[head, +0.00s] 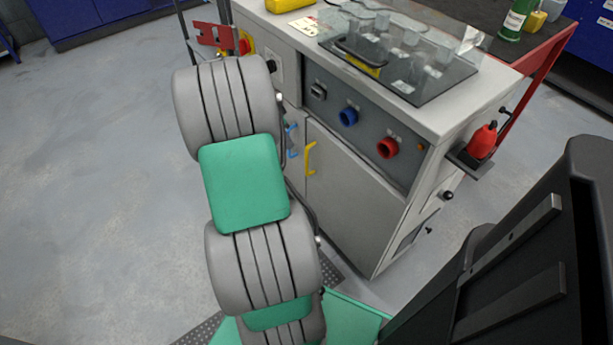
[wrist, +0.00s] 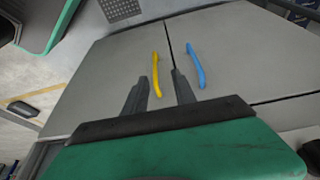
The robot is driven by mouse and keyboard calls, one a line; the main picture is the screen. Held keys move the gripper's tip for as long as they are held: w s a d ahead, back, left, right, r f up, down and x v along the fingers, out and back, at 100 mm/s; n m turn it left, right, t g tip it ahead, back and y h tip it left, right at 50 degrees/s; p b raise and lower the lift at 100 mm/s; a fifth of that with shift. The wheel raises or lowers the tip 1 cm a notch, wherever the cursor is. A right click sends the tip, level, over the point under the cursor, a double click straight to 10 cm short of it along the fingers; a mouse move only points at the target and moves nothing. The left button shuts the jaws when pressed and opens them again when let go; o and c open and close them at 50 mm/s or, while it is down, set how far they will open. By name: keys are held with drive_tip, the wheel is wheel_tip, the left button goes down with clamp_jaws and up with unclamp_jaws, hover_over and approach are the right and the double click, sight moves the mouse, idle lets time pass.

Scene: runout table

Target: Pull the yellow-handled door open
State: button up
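The yellow handle (head: 310,158) is on the grey door (head: 352,195) at the front of the cabinet in the head view. The door looks closed. In the wrist view the yellow handle (wrist: 155,74) stands left of the seam between two doors, and a blue handle (wrist: 195,66) is right of it. In the head view my arm hides the gripper.
The blue handle (head: 291,140) is beside the yellow one. Above the doors is a panel with blue (head: 348,117) and red (head: 388,148) sockets. A red oil can (head: 482,140) sits on a side shelf at the right. Open floor (head: 90,190) lies left.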

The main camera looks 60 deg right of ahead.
drive_tip(key=s+d+f, duration=0.1)
drive_tip(key=f, duration=0.2)
drive_tip(key=s+d+f+m+b, duration=0.1)
drive_tip(key=s+d+f, duration=0.1)
drive_tip(key=f, duration=0.1)
drive_tip(key=s+d+f+m+b, duration=0.1)
drive_tip(key=s+d+f, duration=0.1)
drive_tip(key=f, duration=0.2)
drive_tip(key=shift+s+d+f+g, duration=0.1)
drive_tip(key=shift+d+g, duration=0.1)
drive_tip(key=shift+g, duration=0.1)
drive_tip(key=shift+c, duration=0.2)
clamp_jaws()
idle(0.5)
